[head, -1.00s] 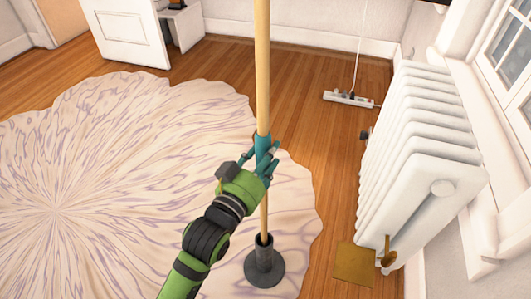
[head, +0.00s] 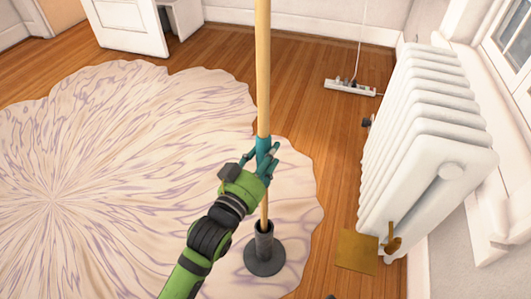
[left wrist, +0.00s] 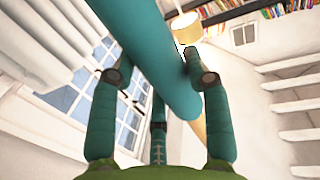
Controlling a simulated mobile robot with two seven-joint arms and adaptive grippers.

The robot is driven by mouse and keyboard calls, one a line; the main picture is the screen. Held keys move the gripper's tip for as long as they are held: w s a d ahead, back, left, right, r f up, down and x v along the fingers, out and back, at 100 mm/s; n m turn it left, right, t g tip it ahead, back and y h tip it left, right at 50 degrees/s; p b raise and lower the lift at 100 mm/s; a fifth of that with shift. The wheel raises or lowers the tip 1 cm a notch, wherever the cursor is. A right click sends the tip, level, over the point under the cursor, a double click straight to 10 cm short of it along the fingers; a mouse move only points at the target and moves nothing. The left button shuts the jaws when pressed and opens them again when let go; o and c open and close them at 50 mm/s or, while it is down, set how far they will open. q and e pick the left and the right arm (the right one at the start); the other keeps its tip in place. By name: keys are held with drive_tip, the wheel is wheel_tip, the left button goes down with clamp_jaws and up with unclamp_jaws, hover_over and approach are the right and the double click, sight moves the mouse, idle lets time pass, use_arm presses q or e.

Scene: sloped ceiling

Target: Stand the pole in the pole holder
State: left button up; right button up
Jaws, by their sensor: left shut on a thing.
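The pole (head: 263,70) is long, pale wood with a teal grip section, and stands close to upright in the head view. My left gripper (head: 265,160) is shut on the pole at its teal section. The teal section (left wrist: 150,60) also runs between the fingers in the left wrist view. The pole holder (head: 264,262) is a dark grey round base with a short upright tube, standing on the rug's edge. The pole's lower end meets the tube's mouth and looks to be inside it; how deep is hidden. My right gripper is not in view.
A pale, purple-veined rug (head: 100,150) covers the floor at left. A white radiator (head: 425,150) stands at right, with a tan square (head: 357,251) on the floor by it. Bare wood floor lies between.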

sight(264, 173)
use_arm(q)
drive_tip(key=shift+f, duration=0.1)
idle(0.3)
drive_tip(key=shift+f+b, duration=1.3)
drive_tip(key=shift+f, duration=0.85)
drive_tip(key=shift+s+a+f+b, duration=0.1)
drive_tip(key=shift+s+f+b, duration=0.05)
drive_tip(key=shift+f+b, duration=0.65)
drive_tip(key=shift+s+f+b, duration=0.15)
drive_tip(key=shift+f+b, duration=0.4)
drive_tip(key=shift+f, duration=0.45)
drive_tip(key=shift+s+f+b, duration=0.1)
drive_tip(key=shift+f+b, duration=0.2)
